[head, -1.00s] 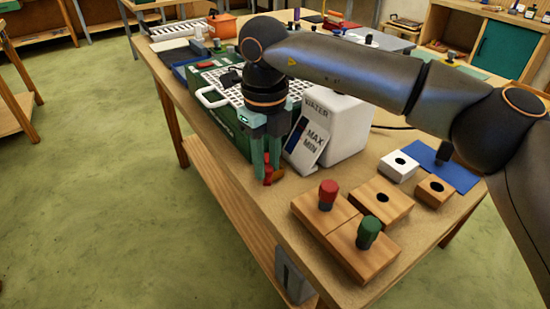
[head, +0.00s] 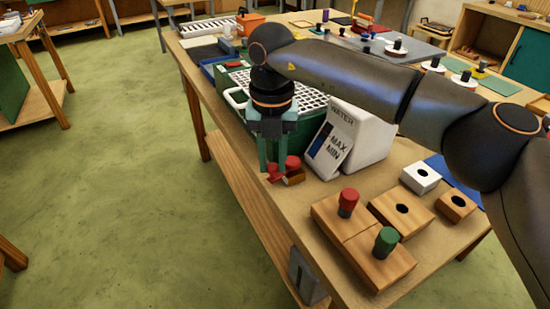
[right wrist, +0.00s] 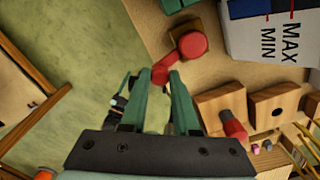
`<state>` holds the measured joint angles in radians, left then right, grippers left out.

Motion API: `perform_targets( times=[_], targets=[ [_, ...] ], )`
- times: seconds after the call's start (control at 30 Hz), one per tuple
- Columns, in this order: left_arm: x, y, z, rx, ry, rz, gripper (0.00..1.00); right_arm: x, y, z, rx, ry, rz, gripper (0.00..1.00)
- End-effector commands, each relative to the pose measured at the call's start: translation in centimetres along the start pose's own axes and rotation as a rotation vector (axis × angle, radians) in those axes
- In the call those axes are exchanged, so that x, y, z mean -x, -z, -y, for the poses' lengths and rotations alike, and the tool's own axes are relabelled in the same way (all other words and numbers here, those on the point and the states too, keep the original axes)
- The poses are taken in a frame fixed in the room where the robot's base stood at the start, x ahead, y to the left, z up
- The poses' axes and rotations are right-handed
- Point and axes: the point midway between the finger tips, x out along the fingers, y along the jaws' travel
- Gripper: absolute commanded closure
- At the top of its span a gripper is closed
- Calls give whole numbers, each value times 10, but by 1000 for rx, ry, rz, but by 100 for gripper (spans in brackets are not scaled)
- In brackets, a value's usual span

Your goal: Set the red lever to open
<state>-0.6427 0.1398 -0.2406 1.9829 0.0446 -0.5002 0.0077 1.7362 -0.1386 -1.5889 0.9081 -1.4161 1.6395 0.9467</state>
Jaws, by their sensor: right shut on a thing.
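The red lever (head: 293,163) sits on a small wooden block (head: 294,178) at the near edge of the bench, beside the white WATER box. In the right wrist view its round red hub (right wrist: 193,45) shows, with the handle (right wrist: 161,74) running down-left from it, out past the bench edge. My right gripper (head: 277,168) points down and is shut on the lever's handle end. In the right wrist view its two green fingers (right wrist: 168,82) close around that end. No open or shut mark on the lever can be read. My left gripper is not in view.
The white WATER box (head: 368,135) with its MAX/MIN gauge stands just right of the lever. A green tub with a white grid (head: 300,105) is behind. Wooden blocks with a red knob (head: 348,200) and a green knob (head: 386,240) stand nearer. Open floor lies left.

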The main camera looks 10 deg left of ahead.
Motion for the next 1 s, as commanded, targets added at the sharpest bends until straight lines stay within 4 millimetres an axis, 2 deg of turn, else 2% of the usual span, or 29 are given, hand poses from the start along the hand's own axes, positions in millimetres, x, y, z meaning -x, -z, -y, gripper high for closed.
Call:
perform_targets(
  times=[0.5,0.53,0.77,1.0],
  targets=[
    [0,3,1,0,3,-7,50,1,-2,0,-18,-1,3,100],
    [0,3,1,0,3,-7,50,1,-1,0,-18,-1,3,68],
    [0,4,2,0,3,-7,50,0,-1,0,-17,0,2,42],
    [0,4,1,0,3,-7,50,0,-1,0,-17,0,1,41]
  ],
)
